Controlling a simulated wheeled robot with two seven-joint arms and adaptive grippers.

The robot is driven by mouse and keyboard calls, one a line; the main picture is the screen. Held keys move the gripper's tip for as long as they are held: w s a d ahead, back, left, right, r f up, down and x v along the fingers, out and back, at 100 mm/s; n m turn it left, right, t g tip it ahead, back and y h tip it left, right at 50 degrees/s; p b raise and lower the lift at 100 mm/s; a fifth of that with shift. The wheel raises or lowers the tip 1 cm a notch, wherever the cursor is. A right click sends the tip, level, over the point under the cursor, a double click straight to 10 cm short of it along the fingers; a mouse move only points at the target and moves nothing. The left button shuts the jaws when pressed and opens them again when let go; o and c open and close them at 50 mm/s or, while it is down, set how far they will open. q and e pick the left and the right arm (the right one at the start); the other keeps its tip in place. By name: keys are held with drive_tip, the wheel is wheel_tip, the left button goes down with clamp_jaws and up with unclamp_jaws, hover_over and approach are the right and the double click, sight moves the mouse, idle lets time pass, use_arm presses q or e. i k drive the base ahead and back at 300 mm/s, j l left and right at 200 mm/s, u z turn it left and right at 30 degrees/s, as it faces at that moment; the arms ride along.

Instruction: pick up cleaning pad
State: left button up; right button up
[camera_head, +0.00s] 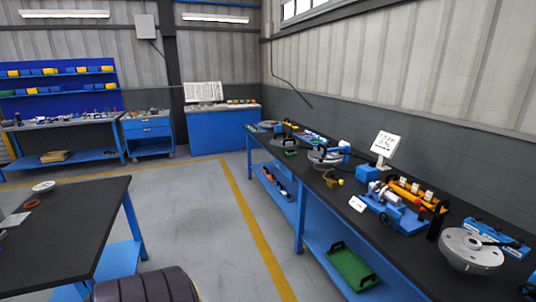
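I cannot pick out the cleaning pad for certain. A small green item with a dark top (291,151) lies on the long right bench, too small to identify. A larger green flat piece with dark handles (352,266) lies on that bench's lower shelf. On the left table, a pale grey flat piece (14,220) sits at the left edge, partly cut off, near an orange-brown ring (32,204) and a round pale flanged part (43,187). Neither of my grippers is in view.
The long dark-topped bench (345,213) along the right wall carries tools, a flanged metal shell (469,250), blue fixtures and a sign (387,146). The left table (85,215) has a mostly bare top. Grey floor (195,210) with a yellow line lies free between them.

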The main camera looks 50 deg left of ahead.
sight(290, 152)
drive_tip(key=u, duration=1.6)
